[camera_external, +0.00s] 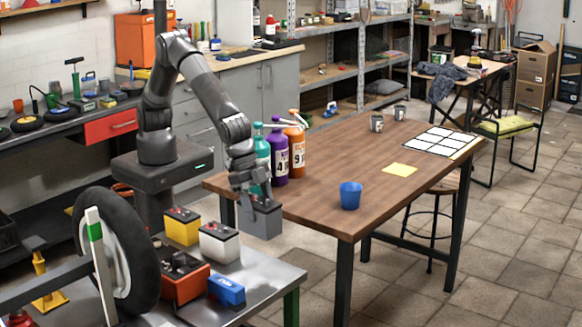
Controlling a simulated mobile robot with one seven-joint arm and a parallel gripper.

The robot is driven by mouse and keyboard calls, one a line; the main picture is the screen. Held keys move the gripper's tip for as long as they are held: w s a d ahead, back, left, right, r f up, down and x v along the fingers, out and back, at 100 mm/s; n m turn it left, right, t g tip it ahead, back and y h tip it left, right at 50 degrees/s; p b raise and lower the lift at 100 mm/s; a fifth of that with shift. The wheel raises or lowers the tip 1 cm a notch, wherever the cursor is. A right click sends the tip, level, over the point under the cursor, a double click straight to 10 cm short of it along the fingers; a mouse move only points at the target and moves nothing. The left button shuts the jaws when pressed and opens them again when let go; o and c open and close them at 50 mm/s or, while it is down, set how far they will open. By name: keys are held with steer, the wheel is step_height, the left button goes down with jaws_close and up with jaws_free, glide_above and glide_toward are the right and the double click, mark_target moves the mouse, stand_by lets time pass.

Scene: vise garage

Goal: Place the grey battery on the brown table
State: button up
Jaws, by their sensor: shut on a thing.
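The grey battery (261,221) is a dark grey box held in my gripper (252,190). My gripper points down and is shut on the battery's top. The battery hangs in front of the brown table's (310,207) left end, overlapping its near left edge in the picture. I cannot tell whether it is over the tabletop or just short of it. The brown table has a wooden top and dark legs. Its near left part carries a teal bottle (262,150), a purple bottle (279,160) and an orange-topped bottle (295,150), close behind my gripper.
A blue cup (350,195), a yellow sheet (399,170), a white grid sheet (432,143) and two small pots stand or lie on the table. Its front middle is clear. The metal bench (262,270) holds yellow (183,227), white (219,242), red (185,280) and blue (226,290) battery-like boxes.

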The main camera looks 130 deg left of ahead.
mark_target(261, 201)
step_height(261, 201, up, 11)
steer(key=shift+f, duration=0.2)
steer(key=shift+a+r, duration=0.15)
steer(key=shift+a, duration=0.15)
steer(key=s+a+n+y, duration=0.25)
steer(key=a+n, duration=0.45)
steer(key=a, duration=3.4)
steer(key=s+a+n+g+y, duration=0.1)
steer(key=s+a+n, duration=0.1)
steer(key=s+a, duration=0.65)
steer(key=s+a+n+g, duration=0.15)
steer(key=s+a, duration=0.45)
steer(key=a, duration=0.6)
steer(key=s+a+n+y, duration=0.1)
steer(key=s+a+n, duration=0.2)
steer(key=s+a, duration=0.6)
steer(key=shift+s+a+f, duration=0.35)
steer(key=shift+a+f, duration=1.75)
steer(key=shift+f, duration=0.6)
steer(key=shift+s+a+f, duration=0.3)
steer(key=shift+a+f, duration=1.8)
steer(key=shift+f, duration=0.6)
steer(key=shift+s+a+f, duration=0.35)
steer(key=shift+a+f, duration=1.75)
steer(key=shift+f, duration=0.6)
